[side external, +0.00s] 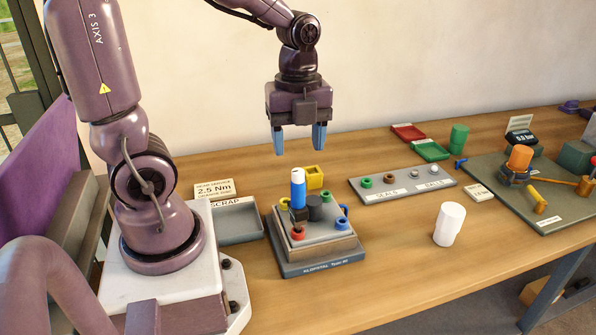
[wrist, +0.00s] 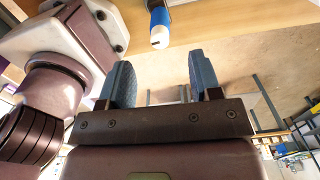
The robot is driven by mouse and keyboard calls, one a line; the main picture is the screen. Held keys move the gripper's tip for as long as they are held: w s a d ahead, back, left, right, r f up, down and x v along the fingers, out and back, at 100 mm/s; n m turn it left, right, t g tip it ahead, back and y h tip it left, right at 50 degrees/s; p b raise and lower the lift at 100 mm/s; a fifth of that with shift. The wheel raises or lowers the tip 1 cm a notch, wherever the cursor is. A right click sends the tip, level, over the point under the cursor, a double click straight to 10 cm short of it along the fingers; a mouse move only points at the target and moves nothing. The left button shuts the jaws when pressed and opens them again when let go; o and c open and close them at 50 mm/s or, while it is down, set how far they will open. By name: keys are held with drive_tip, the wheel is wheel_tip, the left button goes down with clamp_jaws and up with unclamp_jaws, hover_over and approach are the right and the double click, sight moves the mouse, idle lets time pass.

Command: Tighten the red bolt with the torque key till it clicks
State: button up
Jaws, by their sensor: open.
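The torque key, which I take to be the blue tool with a white band (side external: 298,190), stands upright at the left side of the grey fixture (side external: 330,258). What seems to be the same tool also shows at the top of the wrist view (wrist: 158,28). The red bolt (side external: 298,233) sits at the fixture's front left corner, in front of the tool. My gripper (side external: 299,151) is open and empty, pointing down above and slightly behind the tool, apart from it. Its two blue fingers also show in the wrist view (wrist: 159,62). The tool's lower end is hidden.
The scrap tray (side external: 238,228) is left; a white cup (side external: 449,224) and parts rack (side external: 403,187) are right.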

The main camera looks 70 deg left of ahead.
sight(298, 170)
wheel_tip(298, 170, down, 9)
drive_tip(key=shift+r, duration=0.1)
drive_tip(key=shift+c, duration=0.5)
clamp_jaws()
